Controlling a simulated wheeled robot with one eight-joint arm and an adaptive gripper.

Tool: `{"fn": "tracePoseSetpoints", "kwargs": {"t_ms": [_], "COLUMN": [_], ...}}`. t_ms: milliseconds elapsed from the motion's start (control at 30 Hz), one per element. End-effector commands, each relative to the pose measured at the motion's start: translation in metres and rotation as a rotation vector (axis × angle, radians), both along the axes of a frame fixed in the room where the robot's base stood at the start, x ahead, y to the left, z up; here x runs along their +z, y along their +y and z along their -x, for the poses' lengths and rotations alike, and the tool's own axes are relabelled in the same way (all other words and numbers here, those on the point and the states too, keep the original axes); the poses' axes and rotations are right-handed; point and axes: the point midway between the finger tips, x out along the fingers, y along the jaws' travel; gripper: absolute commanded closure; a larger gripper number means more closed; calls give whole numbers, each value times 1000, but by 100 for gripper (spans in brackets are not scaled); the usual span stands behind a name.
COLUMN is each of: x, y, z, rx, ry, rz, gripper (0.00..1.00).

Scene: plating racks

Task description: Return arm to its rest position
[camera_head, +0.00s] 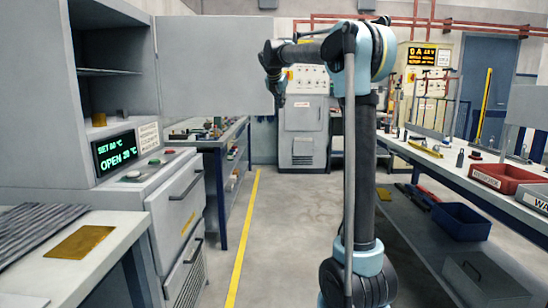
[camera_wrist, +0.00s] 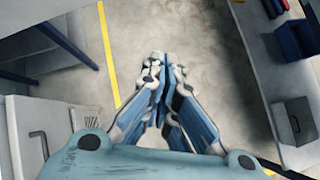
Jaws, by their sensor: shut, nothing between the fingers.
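My arm stands folded in the middle of the head view, with its upper links raised and bent to the left. My gripper hangs down from the wrist at the upper left of the arm in the head view (camera_head: 281,97). In the wrist view, the fingers of my gripper (camera_wrist: 157,60) meet at their tips, and nothing shows between them. The gripper points down over bare floor (camera_wrist: 190,45) and touches nothing.
At left stands a grey cabinet (camera_head: 28,100) with its door open and a display (camera_head: 115,152) reading OPEN. A yellow plate (camera_head: 80,243) lies on the left table. At right, a workbench holds a red bin (camera_head: 503,178). A blue bin (camera_head: 461,221) sits below. The aisle is clear.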

Motion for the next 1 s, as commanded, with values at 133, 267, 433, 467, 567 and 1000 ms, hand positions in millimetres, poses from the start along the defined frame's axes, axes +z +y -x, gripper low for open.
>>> {"fn": "tracePoseSetpoints", "kwargs": {"t_ms": [133, 267, 433, 467, 567, 1000], "x": [-20, -41, -72, -78, -100, -213], "y": [-34, -59, -88, -93, -107, -149], "z": [49, 93, 152, 163, 199, 356], "rx": [-189, -363, -598, -639, -780, -1422], "ry": [3, 4, 3, 2, 0, -25], "rz": [-150, -282, -446, -474, -564, -915], "gripper": [100, 100, 100, 100, 100, 100]}}
